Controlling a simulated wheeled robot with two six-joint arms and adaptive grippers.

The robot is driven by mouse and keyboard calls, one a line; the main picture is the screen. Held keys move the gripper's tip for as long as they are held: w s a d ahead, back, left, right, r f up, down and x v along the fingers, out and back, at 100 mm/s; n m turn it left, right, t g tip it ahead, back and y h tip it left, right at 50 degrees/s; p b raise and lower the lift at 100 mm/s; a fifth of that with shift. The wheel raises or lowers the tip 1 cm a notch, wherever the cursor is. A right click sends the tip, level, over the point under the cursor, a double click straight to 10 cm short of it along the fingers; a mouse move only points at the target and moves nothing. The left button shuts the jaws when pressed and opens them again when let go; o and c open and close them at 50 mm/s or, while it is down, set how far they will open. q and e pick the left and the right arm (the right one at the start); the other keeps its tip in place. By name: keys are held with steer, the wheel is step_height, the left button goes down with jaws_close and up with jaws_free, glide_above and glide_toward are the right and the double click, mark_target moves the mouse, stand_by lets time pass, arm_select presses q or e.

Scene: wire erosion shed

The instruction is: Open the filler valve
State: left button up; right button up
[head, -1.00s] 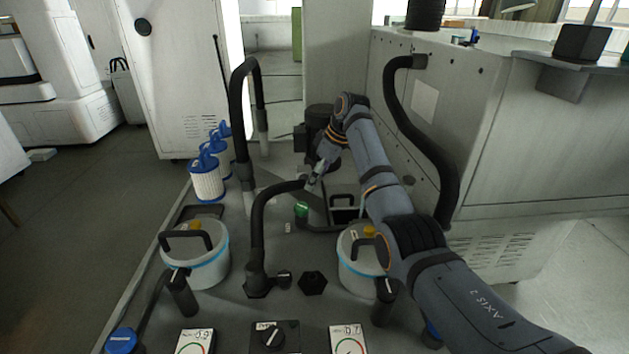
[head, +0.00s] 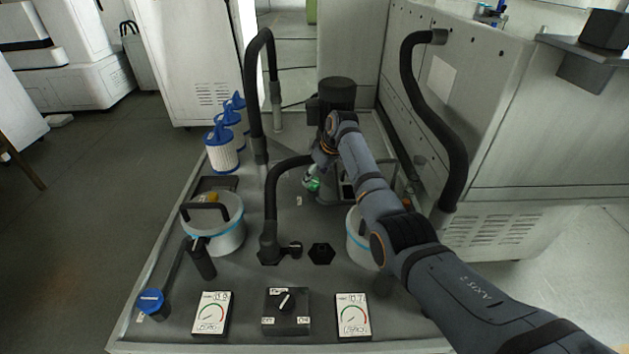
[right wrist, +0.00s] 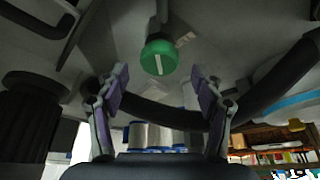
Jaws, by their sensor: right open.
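The filler valve appears to be the green round knob (right wrist: 159,57) with a white line across its face, near the top centre of the right wrist view. In the head view the green knob (head: 313,184) shows low beside the black hose, partly covered by my gripper. My right gripper (right wrist: 158,80) is open and empty, its two purple-padded fingers spread with the knob between and beyond them. In the head view the right gripper (head: 314,172) is at the knob; whether it touches cannot be told. My left gripper is not in view.
A black hose (head: 275,190) arches left of the knob. White lidded buckets stand at left (head: 228,236) and under my right arm (head: 357,240). Blue-white filters (head: 222,156) line the left edge. A control box (head: 286,317) and gauges (head: 211,312) sit at the front.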

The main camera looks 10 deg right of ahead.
steer(key=shift+x, duration=1.15)
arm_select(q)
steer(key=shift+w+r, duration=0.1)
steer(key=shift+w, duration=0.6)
arm_select(e)
steer(key=c, duration=1.1)
steer(key=shift+b, duration=0.35)
steer(key=shift+c, duration=0.2)
steer(key=shift+w+n, duration=0.1)
steer(key=shift+n, duration=0.4)
steer(key=shift+n+y, duration=0.3)
steer(key=o, duration=0.8)
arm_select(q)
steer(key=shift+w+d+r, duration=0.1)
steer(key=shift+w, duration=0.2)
arm_select(e)
steer(key=o, duration=0.3)
